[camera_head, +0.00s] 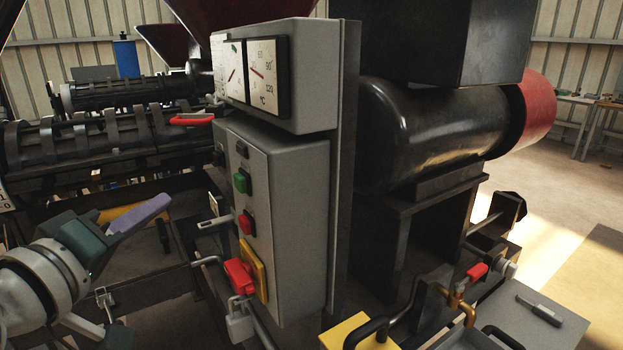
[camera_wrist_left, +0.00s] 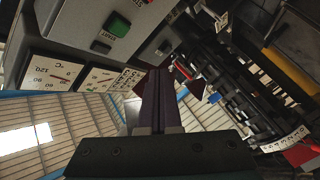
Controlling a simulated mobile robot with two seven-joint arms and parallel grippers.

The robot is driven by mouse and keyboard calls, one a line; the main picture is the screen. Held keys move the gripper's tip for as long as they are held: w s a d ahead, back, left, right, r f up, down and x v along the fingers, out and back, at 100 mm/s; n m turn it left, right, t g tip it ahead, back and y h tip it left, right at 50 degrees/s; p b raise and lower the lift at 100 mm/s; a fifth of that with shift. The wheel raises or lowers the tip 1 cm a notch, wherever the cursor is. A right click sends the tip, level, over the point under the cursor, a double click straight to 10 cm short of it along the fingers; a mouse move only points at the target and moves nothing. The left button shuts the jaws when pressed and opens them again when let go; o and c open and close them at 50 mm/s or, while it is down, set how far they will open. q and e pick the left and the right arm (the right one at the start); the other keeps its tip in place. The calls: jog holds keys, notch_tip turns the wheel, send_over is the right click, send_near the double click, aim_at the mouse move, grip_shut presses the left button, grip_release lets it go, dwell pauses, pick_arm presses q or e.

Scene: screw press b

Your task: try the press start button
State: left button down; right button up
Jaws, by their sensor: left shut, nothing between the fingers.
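The grey control box (camera_head: 297,220) stands in the middle of the head view. The green start button (camera_head: 241,181) is on its left-facing panel, above a red button (camera_head: 246,222). My left gripper (camera_head: 166,201) has its purple fingers shut and empty, left of the panel and pointing toward it, apart from the green button. In the left wrist view the green button (camera_wrist_left: 118,24) shows at the upper left beside a START label, with the shut fingers (camera_wrist_left: 158,74) below and right of it. My right gripper is not in view.
Below the buttons, a red switch (camera_head: 240,277) sits on a yellow plate, with a padlock (camera_head: 240,322) under it. A red-handled lever (camera_head: 191,120) juts out left of the box. Two dial gauges (camera_head: 267,76) are above. The ribbed press barrel (camera_head: 105,140) lies behind my gripper.

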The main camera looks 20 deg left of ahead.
pick_arm(q)
jog(key=w+d, duration=0.4)
jog(key=w, duration=0.1)
jog(key=shift+w+d, duration=0.3)
jog(key=shift+d, duration=0.1)
jog(key=shift+d, duration=0.1)
dwell(1.8)
jog(key=shift+w+d, duration=0.2)
jog(key=shift+w, duration=0.1)
jog(key=shift+w+d, duration=0.25)
jog(key=shift+w, duration=0.1)
dwell(0.6)
dwell(0.4)
jog(key=shift+s+a+p, duration=0.35)
jog(key=shift+s+a, duration=0.2)
jog(key=shift+s, duration=0.15)
jog(key=shift+s+a, duration=1.6)
jog(key=shift+s, duration=0.3)
